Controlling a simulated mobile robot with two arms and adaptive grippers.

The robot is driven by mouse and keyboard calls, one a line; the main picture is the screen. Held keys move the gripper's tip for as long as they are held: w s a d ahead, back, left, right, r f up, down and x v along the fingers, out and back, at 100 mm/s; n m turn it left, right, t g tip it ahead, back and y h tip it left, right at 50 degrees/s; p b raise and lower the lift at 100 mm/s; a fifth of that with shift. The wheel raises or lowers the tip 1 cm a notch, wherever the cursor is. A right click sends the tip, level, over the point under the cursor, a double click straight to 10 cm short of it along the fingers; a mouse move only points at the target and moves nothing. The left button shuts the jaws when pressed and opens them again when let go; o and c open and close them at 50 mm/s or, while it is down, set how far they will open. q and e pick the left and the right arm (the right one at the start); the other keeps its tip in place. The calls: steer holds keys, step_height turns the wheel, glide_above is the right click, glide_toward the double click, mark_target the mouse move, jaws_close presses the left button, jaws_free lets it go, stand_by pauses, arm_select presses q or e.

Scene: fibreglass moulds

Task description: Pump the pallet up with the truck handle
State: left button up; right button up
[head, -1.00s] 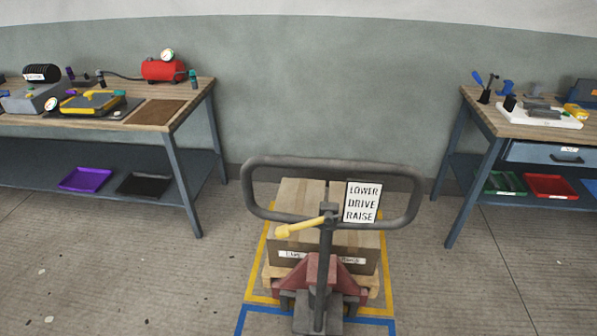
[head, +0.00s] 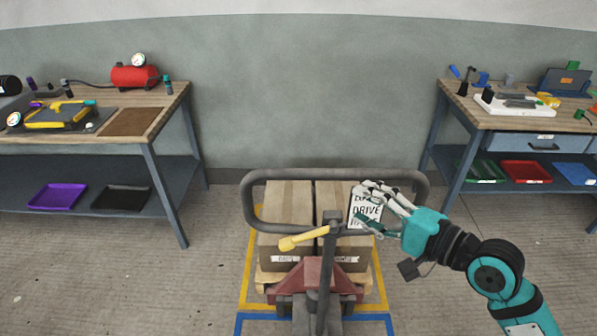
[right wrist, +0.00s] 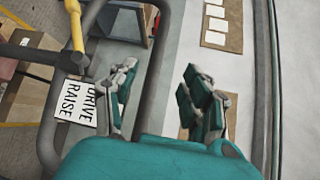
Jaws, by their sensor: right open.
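The pallet truck's grey loop handle (head: 250,215) stands upright in the middle of the head view, with a yellow lever (head: 300,240) and a sign reading "DRIVE" in its visible middle line. Behind it, boxes (head: 288,212) sit on the wooden pallet (head: 268,283) over the truck's red body (head: 308,278). My right gripper (head: 370,207) is open at the right part of the loop, in front of the sign, partly covering it. In the right wrist view the handle bar (right wrist: 150,85) passes by the open fingers (right wrist: 155,100); I cannot tell whether they touch it. My left gripper is not in view.
A workbench (head: 165,100) with a red tank (head: 135,76) stands left. Another bench (head: 455,108) with tools and coloured trays stands right. The floor between the benches is otherwise clear.

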mark_target(308, 177)
steer(key=p+x, duration=0.3)
steer(key=x, duration=1.2)
steer(key=shift+w+a, duration=0.2)
steer(key=shift+w, duration=0.15)
steer(key=shift+w+a+f+p, duration=0.15)
steer(key=shift+w+a+p, duration=0.15)
steer(key=shift+w+a, duration=0.05)
jaws_close()
